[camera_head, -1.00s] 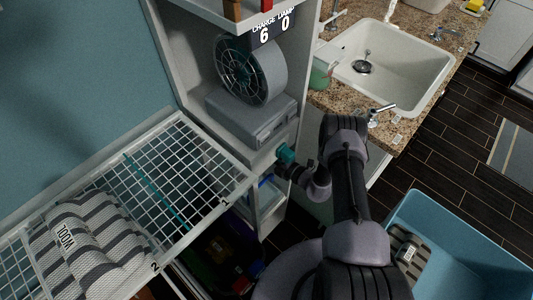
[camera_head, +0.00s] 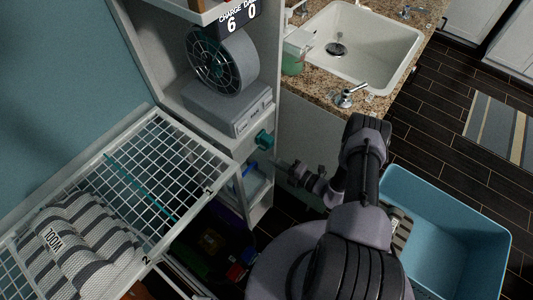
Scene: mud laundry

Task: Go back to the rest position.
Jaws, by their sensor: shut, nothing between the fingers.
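My gripper (camera_head: 285,167) is at the end of my dark arm, in the middle of the view. It is shut and holds nothing visible. It hangs in front of the cabinet, below and to the right of the teal knob (camera_head: 264,139), with a gap between them. The fingertips are small and dark here, so their detail is hard to make out.
A wire rack (camera_head: 178,150) with a striped towel labelled WOOL (camera_head: 75,240) juts out at left. A fan (camera_head: 236,62) stands on a grey unit (camera_head: 228,105) in the cabinet. A sink (camera_head: 375,35) lies behind; a blue tub (camera_head: 470,215) stands right of my arm.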

